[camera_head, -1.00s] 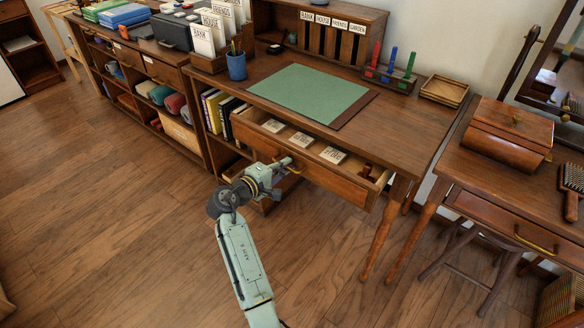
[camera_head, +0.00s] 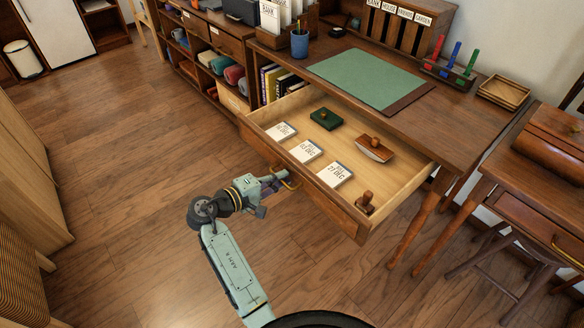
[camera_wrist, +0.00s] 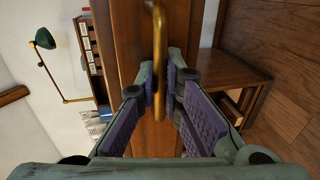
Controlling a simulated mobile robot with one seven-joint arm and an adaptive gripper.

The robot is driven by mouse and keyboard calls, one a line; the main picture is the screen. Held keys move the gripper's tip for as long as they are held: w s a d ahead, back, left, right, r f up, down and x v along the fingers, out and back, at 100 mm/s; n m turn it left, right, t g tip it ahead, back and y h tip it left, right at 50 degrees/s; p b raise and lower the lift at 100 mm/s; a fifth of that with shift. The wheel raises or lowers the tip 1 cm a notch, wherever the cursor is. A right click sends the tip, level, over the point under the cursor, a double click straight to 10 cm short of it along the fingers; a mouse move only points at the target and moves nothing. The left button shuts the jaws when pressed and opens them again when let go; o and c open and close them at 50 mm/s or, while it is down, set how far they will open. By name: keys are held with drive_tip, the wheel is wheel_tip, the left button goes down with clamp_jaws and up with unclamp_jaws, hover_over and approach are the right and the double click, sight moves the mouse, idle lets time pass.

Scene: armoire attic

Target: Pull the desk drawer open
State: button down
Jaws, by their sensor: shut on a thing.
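The desk drawer (camera_head: 340,212) stands well out from under the wooden desk (camera_head: 425,122) in the head view. Inside it are three white date cards (camera_head: 306,151), a green block-like item (camera_head: 326,118), a wooden rocker blotter (camera_head: 375,148) and a small wooden stamp (camera_head: 365,202). My gripper (camera_head: 283,184) is at the drawer's front, shut on its brass handle. In the wrist view, the handle (camera_wrist: 158,60) runs between the purple-padded fingers of my gripper (camera_wrist: 162,85), against the brown drawer front (camera_wrist: 128,35). The exact finger contact is partly hidden in the head view.
A green desk mat (camera_head: 370,77), a blue pencil cup (camera_head: 299,43) and a wooden tray (camera_head: 503,93) sit on the desktop. A side table (camera_head: 540,205) stands at the right. The wooden floor (camera_head: 120,170) to the left is clear.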

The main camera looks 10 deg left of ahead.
drive_tip(key=shift+s+a, duration=0.4)
drive_tip(key=shift+s, duration=0.2)
drive_tip(key=c, duration=1.7)
unclamp_jaws()
drive_tip(key=v, duration=1.2)
